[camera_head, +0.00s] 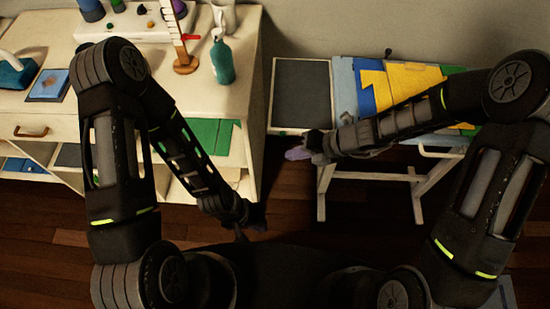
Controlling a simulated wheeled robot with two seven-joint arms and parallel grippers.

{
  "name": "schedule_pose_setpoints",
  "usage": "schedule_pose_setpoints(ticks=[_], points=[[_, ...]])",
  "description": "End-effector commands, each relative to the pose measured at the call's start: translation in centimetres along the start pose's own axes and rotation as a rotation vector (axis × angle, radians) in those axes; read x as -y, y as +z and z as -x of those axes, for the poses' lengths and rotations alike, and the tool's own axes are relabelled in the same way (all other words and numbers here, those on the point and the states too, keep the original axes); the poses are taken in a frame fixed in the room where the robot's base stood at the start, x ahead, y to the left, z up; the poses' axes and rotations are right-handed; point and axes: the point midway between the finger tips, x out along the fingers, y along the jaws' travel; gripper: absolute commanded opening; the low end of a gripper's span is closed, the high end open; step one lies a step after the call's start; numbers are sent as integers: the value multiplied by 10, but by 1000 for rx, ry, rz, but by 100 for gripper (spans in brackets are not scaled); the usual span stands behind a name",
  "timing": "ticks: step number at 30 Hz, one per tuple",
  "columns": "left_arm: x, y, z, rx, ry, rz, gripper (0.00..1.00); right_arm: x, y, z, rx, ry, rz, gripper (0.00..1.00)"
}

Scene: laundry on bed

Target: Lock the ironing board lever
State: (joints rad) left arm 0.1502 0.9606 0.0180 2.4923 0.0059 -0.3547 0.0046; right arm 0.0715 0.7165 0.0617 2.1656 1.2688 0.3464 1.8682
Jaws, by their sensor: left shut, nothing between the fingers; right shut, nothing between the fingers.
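The ironing board (344,92) stands at the right, with a blue, yellow and green patterned top and white legs (420,200). I cannot pick out its lever with certainty; a thin white bar (440,152) shows under the right part of the top. My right gripper (305,152) is shut just below the board's left end, with the forearm across the front edge of the board. A small pale purple thing (296,154) shows at its tip; I cannot tell what it is. My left gripper (250,222) is shut, low over the dark floor, left of the board and apart from it.
A white dresser (100,120) with open shelves stands at the left. It carries a teal spray bottle (222,60), a wooden stand (185,62) and a teal iron (18,72). A dark panel (301,90) adjoins the board's left end. Wooden floor (350,210) shows below.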

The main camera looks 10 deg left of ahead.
Motion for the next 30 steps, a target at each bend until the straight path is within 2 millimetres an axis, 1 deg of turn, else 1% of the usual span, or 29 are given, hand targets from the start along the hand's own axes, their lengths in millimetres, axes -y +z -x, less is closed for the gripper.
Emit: schedule_pose_setpoints(ticks=[23, 26, 30], points=[[0, 0, 0, 0, 0, 0, 0, 0, 0, 0, 0, 0, 0, 0], [-1, 0, 3, 0, 0, 0, 0, -1, 0, 3, 0, 0, 0, 0], [-4, 1, 12, 3, -3, 2, 0, -5, 1, 12, -1, 0, 0, 0]])
